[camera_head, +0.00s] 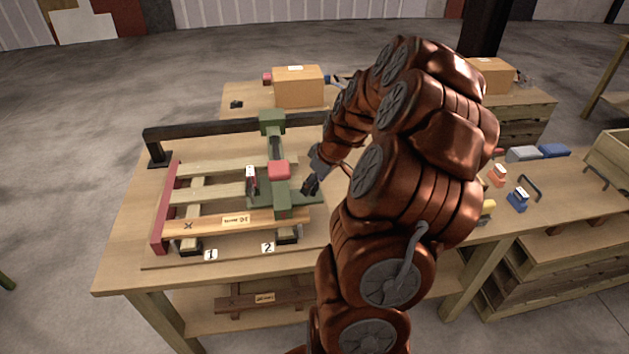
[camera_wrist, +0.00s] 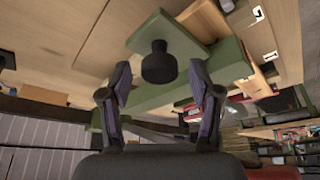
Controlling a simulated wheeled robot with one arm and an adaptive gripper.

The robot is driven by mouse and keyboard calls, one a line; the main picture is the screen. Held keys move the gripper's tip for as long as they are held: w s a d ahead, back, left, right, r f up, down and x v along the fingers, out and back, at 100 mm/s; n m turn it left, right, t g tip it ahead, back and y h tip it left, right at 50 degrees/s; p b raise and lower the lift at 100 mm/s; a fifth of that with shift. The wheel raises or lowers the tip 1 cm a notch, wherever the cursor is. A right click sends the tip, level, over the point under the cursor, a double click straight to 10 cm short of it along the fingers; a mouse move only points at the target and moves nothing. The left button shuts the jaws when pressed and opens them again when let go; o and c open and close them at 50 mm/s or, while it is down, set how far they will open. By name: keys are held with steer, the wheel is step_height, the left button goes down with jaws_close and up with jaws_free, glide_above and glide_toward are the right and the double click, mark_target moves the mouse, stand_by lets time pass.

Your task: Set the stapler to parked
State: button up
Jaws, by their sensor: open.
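The green stapler (camera_head: 281,196), with a red block on top, sits across the right part of a wooden slat frame in the head view. Its green arm runs back to a green carriage (camera_head: 272,122) on a dark rail. In the wrist view a black knob (camera_wrist: 159,64) stands out from a green plate (camera_wrist: 172,38) of the stapler. My gripper (camera_head: 311,183) is just right of the stapler. In the wrist view my gripper (camera_wrist: 160,74) is open, its fingers appearing on either side of the knob. I cannot tell whether they touch it.
The slat frame has a red end bar (camera_head: 165,208) at left and labels 1 (camera_head: 211,254) and 2 (camera_head: 267,247) in front. The dark rail (camera_head: 205,127) runs behind. A cardboard box (camera_head: 299,87) stands at the back. A blue tool (camera_head: 517,199) lies right of my arm.

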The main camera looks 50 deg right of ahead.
jaws_close()
stand_by(0.3)
stand_by(0.3)
